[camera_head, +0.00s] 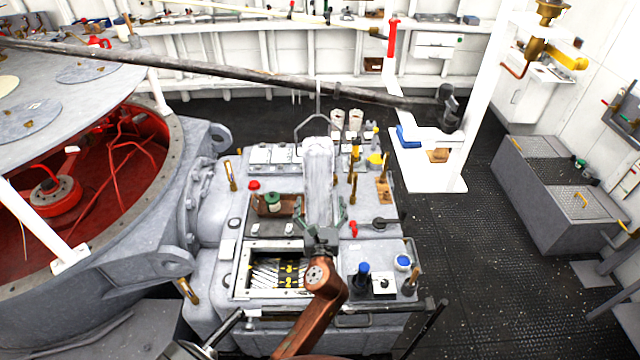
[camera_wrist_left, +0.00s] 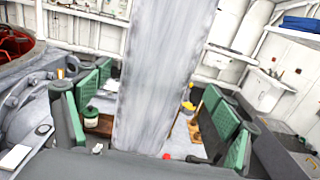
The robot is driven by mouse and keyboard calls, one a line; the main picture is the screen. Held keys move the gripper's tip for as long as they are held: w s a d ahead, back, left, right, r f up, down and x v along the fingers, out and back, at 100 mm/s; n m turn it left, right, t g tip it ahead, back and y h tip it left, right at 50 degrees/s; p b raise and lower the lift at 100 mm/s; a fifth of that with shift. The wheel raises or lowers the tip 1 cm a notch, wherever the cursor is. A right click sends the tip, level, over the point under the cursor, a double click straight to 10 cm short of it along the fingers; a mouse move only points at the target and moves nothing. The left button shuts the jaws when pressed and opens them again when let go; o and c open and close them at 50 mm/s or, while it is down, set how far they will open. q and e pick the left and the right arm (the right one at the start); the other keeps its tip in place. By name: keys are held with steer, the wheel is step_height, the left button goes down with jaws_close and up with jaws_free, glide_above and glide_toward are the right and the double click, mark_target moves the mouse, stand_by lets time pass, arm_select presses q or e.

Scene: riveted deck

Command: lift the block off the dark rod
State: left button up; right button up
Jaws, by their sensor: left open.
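A tall pale grey block (camera_head: 318,175) stands upright on the grey machine console in the middle of the head view. My left gripper (camera_head: 322,222) is at its near lower part, with the arm rising from the bottom of the picture. In the left wrist view the block (camera_wrist_left: 163,75) fills the middle between the green-padded fingers (camera_wrist_left: 160,108). The fingers are open, with gaps visible on both sides of the block. I cannot make out a dark rod under or inside the block; it may be hidden. My right gripper is not in view.
A wooden base (camera_head: 268,208) with a green knob stands left of the block. Another wooden base (camera_head: 384,190) with brass parts is to the right. A blue-topped knob (camera_head: 363,272) and a blue-and-white cup (camera_head: 402,262) sit nearer. A long dark pole (camera_head: 220,70) crosses behind.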

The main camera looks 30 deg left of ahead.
arm_select(q)
steer(key=p+x, duration=0.1)
steer(key=x, duration=0.3)
steer(key=shift+w+a, duration=0.1)
steer(key=shift+a, duration=0.25)
steer(key=shift+w+a, duration=0.2)
steer(key=shift+w, duration=0.05)
steer(key=shift+d, duration=0.1)
steer(key=shift+c, duration=1.1)
steer(key=c, duration=1.7)
steer(key=shift+r, duration=0.1)
steer(key=shift+c, duration=0.5)
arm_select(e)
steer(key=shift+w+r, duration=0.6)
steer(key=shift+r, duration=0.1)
arm_select(q)
steer(key=shift+r, duration=0.1)
